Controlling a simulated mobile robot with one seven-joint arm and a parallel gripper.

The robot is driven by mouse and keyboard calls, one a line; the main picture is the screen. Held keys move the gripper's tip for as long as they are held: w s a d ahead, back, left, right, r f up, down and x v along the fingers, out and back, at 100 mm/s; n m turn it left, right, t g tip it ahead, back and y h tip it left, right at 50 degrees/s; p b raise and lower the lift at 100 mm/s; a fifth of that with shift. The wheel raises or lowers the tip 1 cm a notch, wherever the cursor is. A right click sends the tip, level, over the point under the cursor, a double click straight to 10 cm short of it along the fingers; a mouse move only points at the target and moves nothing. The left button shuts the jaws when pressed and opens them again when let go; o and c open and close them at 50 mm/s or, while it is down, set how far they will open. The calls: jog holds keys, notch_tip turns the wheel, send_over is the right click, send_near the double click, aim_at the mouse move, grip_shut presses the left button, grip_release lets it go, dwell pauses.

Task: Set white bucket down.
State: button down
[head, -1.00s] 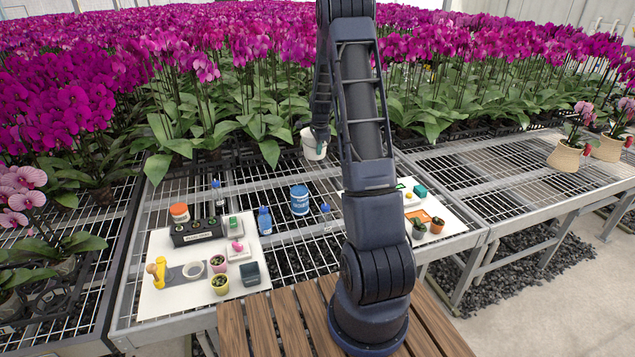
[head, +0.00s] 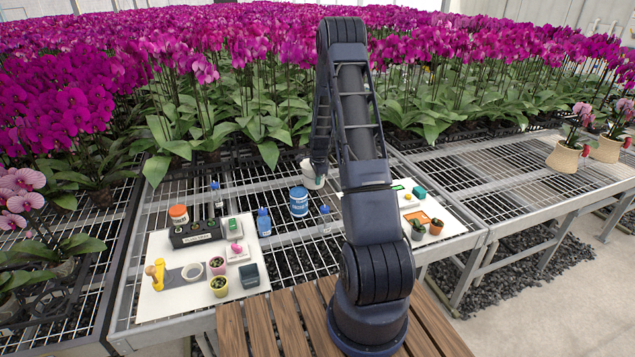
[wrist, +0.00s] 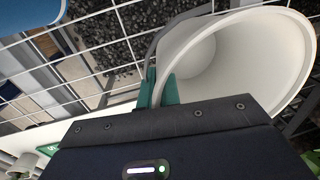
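The white bucket (head: 307,170) is at my gripper (head: 318,181) over the wire-mesh bench (head: 275,181), behind and right of the blue tub (head: 299,202). The arm hides part of the bucket in the head view. In the wrist view the bucket (wrist: 251,50) shows its open mouth and looks empty. My gripper's green fingers (wrist: 160,91) are shut on its rim, with the wall between them. Whether the bucket's base touches the mesh cannot be told.
A white board (head: 160,290) with pots, a stamp and a black rack lies left. Another white board (head: 455,222) with small pots lies right, partly behind my arm. A blue bottle (head: 264,222) stands near the tub. Orchids line the back.

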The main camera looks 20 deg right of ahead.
jog(key=shift+f, duration=0.5)
jog(key=c, duration=1.6)
grip_release()
jog(key=shift+f, duration=0.15)
jog(key=s+a+r+n, duration=0.1)
jog(key=s+r, duration=0.2)
jog(key=r, duration=0.6)
jog(key=s+a+r+n, duration=0.2)
jog(key=s+r, duration=0.2)
jog(key=r, duration=0.5)
jog(key=s+a+r+n, duration=0.1)
jog(key=s+r, duration=0.2)
jog(key=r, duration=0.5)
jog(key=s+a+r+n+t, duration=0.25)
jog(key=s+r+n, duration=0.25)
jog(key=s+r, duration=0.45)
jog(key=s+a+r+n, duration=0.1)
jog(key=s+r+n, duration=0.1)
jog(key=s, duration=0.6)
jog(key=s+a+r+n, duration=0.1)
jog(key=s+n, duration=0.3)
jog(key=s, duration=0.5)
jog(key=s+a+r+n, duration=0.2)
jog(key=s+a+n, duration=0.1)
jog(key=s, duration=0.6)
jog(key=shift+r+t, duration=0.25)
jog(key=shift+r, duration=0.05)
